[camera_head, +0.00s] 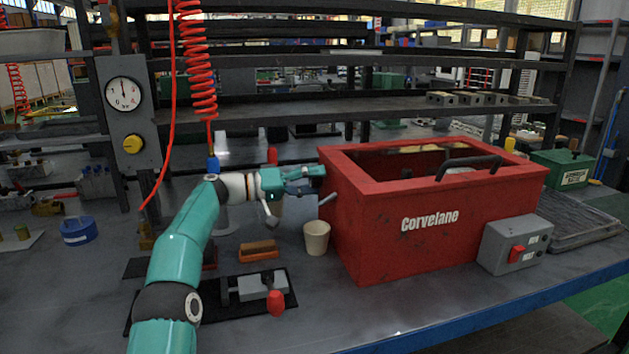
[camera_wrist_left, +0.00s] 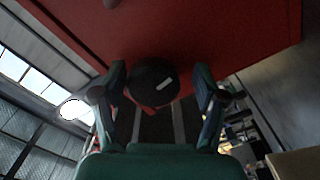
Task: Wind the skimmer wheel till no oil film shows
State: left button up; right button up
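The red tank (camera_head: 440,225) marked "Corvelane" stands on the bench. A round black knob (camera_wrist_left: 153,82) with a white mark sits at its red wall in the left wrist view; it may be the skimmer wheel's knob. My left gripper (camera_head: 318,180) is at the tank's left wall. In the left wrist view its fingers (camera_wrist_left: 162,95) are spread on either side of the knob; I cannot tell whether they touch it. A pale yellowish patch (camera_head: 420,149) shows inside the tank; I cannot tell if it is oil film. My right gripper is out of view.
A beige cup (camera_head: 316,237) stands below a grey spout (camera_head: 328,198) on the tank's left side. A switch box (camera_head: 515,245) is at its front right. An orange-brown block (camera_head: 259,250) and a red-handled clamp (camera_head: 262,287) lie left of the cup.

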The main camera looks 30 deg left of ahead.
pick_arm(q)
jog(key=shift+r, duration=0.25)
jog(key=shift+s, duration=0.1)
jog(key=v, duration=1.2)
jog(key=shift+f, duration=0.1)
